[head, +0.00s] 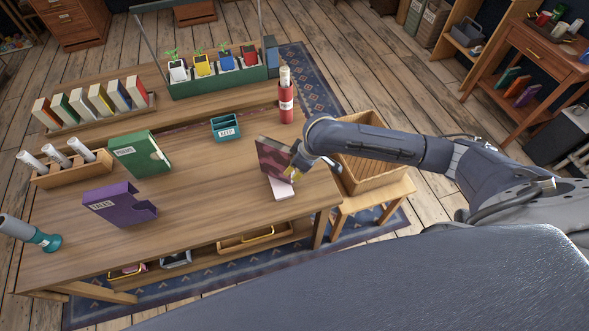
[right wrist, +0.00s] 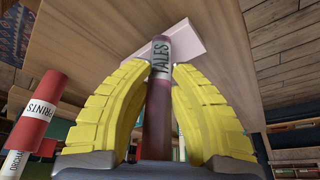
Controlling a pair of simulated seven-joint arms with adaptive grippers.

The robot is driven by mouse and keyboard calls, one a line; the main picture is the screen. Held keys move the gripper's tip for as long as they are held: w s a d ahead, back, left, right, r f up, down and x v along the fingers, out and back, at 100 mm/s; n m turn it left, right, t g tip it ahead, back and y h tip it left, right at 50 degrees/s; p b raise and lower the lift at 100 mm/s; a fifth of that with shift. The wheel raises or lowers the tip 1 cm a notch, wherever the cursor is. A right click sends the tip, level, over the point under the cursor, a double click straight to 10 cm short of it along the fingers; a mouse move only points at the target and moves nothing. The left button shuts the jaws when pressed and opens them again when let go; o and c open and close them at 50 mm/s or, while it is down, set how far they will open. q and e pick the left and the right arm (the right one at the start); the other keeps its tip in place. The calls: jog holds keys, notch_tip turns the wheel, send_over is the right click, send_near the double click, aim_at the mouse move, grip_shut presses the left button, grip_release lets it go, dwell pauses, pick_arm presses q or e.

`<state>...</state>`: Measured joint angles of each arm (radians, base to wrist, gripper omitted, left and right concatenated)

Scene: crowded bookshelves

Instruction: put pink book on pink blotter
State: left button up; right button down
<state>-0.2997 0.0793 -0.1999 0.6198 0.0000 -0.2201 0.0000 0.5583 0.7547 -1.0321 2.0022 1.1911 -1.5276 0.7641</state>
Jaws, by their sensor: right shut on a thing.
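The pink book (head: 272,157), dark pink with a patterned cover, stands upright at the right end of the table. My right gripper (head: 294,170) is shut on it. In the right wrist view its spine, lettered TALES (right wrist: 160,105), sits between the yellow fingers (right wrist: 159,120). The pale pink blotter (head: 283,190) lies flat on the table just below the book in the head view, partly hidden by it. It also shows behind the spine in the right wrist view (right wrist: 187,40). I cannot tell whether the book touches it.
A red PRINTS tube (head: 286,103) stands behind the book, and a teal box (head: 225,127) is to its left. Purple (head: 112,203) and green (head: 138,154) holders stand further left. The table's front middle is clear.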

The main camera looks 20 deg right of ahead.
jog(key=shift+f, duration=0.2)
jog(key=shift+f, duration=0.1)
jog(key=c, duration=1.3)
grip_release()
jog(key=shift+o, duration=0.2)
jog(key=v, duration=1.2)
